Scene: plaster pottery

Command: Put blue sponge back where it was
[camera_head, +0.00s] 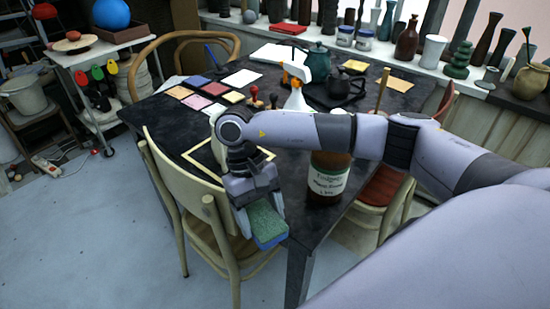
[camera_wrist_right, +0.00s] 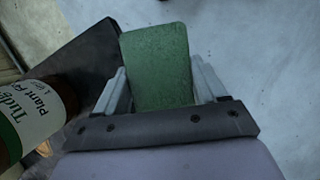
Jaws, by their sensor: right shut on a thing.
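The blue sponge (camera_head: 268,240) has a green top face and a blue lower side. My right gripper (camera_head: 260,212) is shut on it and holds it beyond the near edge of the dark table (camera_head: 205,148), above the floor and beside a pale wooden chair. In the right wrist view the sponge (camera_wrist_right: 156,62) shows its green face between the two grey fingers (camera_wrist_right: 160,88), with floor behind it. My left gripper is not in view.
A brown labelled bottle (camera_head: 328,178) stands near the table edge, close to my right forearm. The wooden chair (camera_head: 203,205) is beside the gripper. A white spray bottle (camera_head: 296,92), a teapot (camera_head: 317,60) and coloured tiles (camera_head: 198,102) are on the table.

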